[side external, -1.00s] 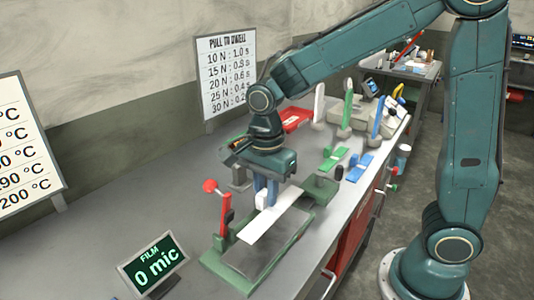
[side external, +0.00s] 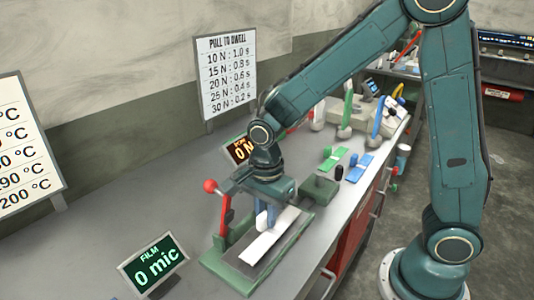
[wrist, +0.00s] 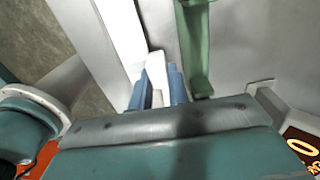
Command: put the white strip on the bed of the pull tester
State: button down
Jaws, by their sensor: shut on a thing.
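The white strip (side external: 268,240) lies lengthwise over the dark bed (side external: 238,263) of the green-framed pull tester (side external: 212,258). I cannot tell if it touches the bed. My gripper (side external: 266,218) is shut on a white upright piece at the strip, with its blue fingers on either side. In the wrist view, the gripper (wrist: 157,92) has the white piece between its fingers, and the strip (wrist: 116,40) runs past on the left. A green rail of the tester (wrist: 194,50) shows on the right. A red lever with a ball knob (side external: 211,186) stands at the tester's left side.
A green-grey block (side external: 319,189) sits at the tester's far end. A film display (side external: 153,263) reads 0 mic in front left. An orange-lettered display (side external: 239,152) stands behind my wrist. Green (side external: 333,159) and blue (side external: 359,167) pieces lie farther back.

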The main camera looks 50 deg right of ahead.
jog(key=shift+s+f, duration=0.1)
jog(key=shift+f, duration=0.45)
jog(key=shift+s+f, duration=0.1)
jog(key=shift+f, duration=0.05)
jog(key=c, duration=1.3)
grip_release()
jog(key=shift+d, duration=0.1)
jog(key=shift+c, duration=0.2)
notch_tip(320, 180, up, 14)
jog(key=shift+w+f, duration=0.2)
jog(key=shift+f, duration=0.05)
